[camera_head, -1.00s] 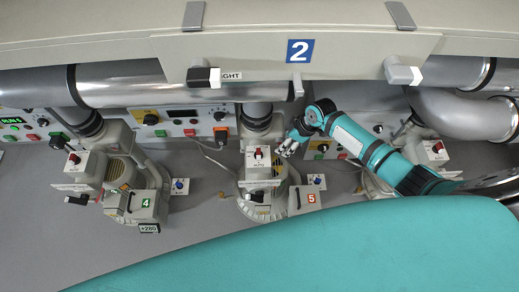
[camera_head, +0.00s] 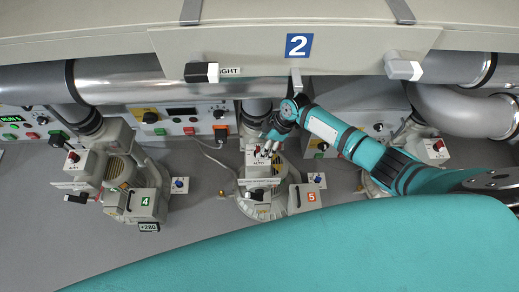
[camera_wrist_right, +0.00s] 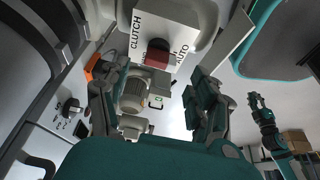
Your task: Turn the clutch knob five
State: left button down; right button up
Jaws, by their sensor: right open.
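The clutch knob of blower five is a red knob (camera_head: 257,149) on a pale plate on top of the unit marked 5. In the right wrist view the red knob (camera_wrist_right: 157,55) sits between the words CLUTCH and AUTO. My right gripper (camera_head: 267,147) is at the knob's right side and partly covers it. In the right wrist view my right gripper (camera_wrist_right: 155,88) has its fingers apart with nothing held, the knob showing beyond the gap. Whether a finger touches the knob I cannot tell. My left gripper (camera_wrist_right: 256,103) appears small and distant at right.
Blower 4 (camera_head: 145,198) stands to the left, with its own red knob (camera_head: 73,157). Control panels (camera_head: 180,120) line the wall behind. A large pipe (camera_head: 130,84) and an overhead panel marked 2 (camera_head: 345,48) lie above.

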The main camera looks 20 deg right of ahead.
jog(key=shift+x, duration=2.15)
jog(key=shift+c, duration=0.3)
jog(key=c, duration=1.1)
